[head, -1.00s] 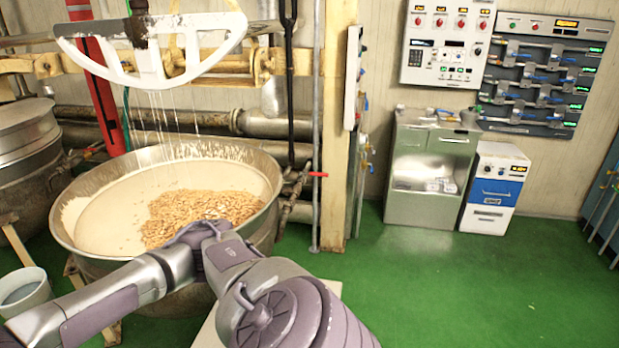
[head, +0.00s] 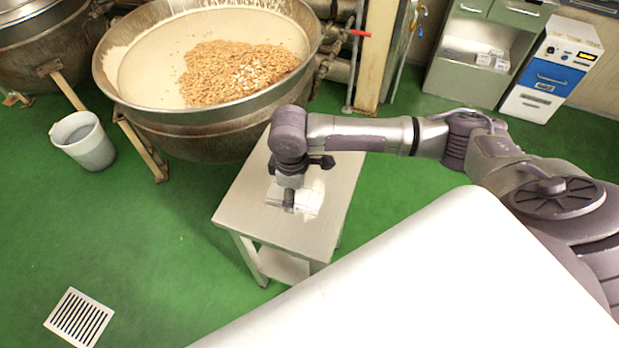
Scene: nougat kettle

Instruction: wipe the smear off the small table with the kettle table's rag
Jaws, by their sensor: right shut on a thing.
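A small light-grey table (head: 250,222) stands on the floor in front of the kettle; I cannot tell whether it is the kettle table or the task's small table. My right gripper (head: 288,206) points down over the middle of its top, shut on a whitish cloth-like thing, which looks like the rag (head: 308,201). The cloth shows on both sides of the jaws, low at the tabletop; whether it touches the top is unclear. I cannot make out a smear. My left gripper is not in view.
The large kettle (head: 200,125) of cream and nuts stands close behind the table. A pale bucket (head: 83,142) and a floor drain (head: 79,318) are at left. A large white surface fills the lower right. Green floor is open left of the table.

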